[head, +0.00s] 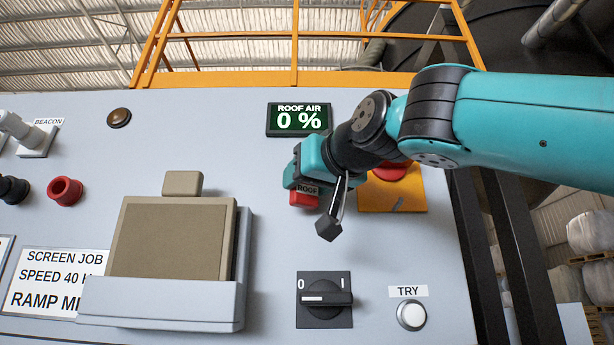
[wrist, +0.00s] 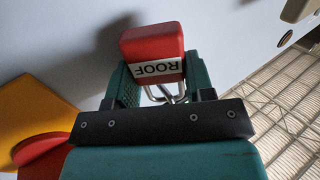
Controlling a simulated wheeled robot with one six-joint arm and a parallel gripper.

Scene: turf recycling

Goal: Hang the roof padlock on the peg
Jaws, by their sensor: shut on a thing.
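The roof padlock (head: 303,199) is a red block with a "ROOF" label, held in front of the grey panel in the head view. In the wrist view the padlock (wrist: 151,45) shows its red body, the label upside down, and a metal shackle pointing back toward my gripper. My gripper (head: 308,182) is shut on the padlock; in the wrist view its teal fingers (wrist: 157,84) stand on either side of the shackle. I cannot make out the peg; it may be behind my gripper or arm.
An orange plate with a red button (head: 391,171) lies right behind my arm. A ROOF AIR display (head: 299,119) reading 0 % is above; a rotary switch (head: 325,299) and TRY button (head: 411,315) are below.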

